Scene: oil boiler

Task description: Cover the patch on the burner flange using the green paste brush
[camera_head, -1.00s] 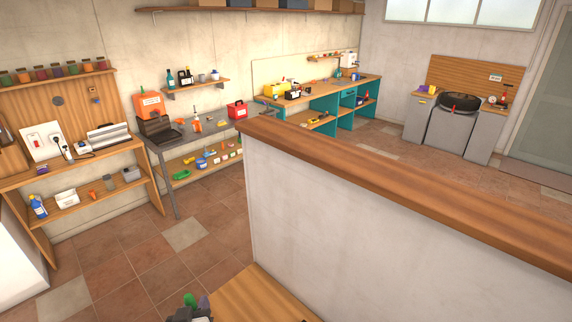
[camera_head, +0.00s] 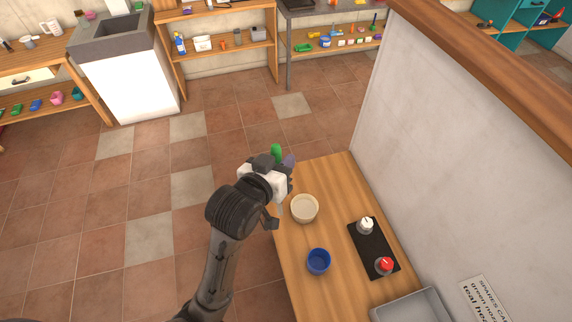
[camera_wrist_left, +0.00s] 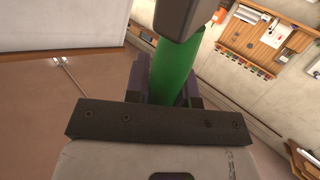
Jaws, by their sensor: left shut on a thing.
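In the left wrist view the green paste brush (camera_wrist_left: 172,72) shows as a thick green cylinder between the fingers. Its bristles are hidden. The burner flange and its patch cannot be made out in these frames. My right gripper is not in view.
A cream bowl (camera_head: 304,208) and a blue cup (camera_head: 319,261) stand on the wooden table (camera_head: 340,190). A black panel (camera_head: 373,248) carries a white and a red knob. A grey tray (camera_head: 412,308) and a white wall (camera_head: 440,150) lie to the right. Tiled floor is open at left.

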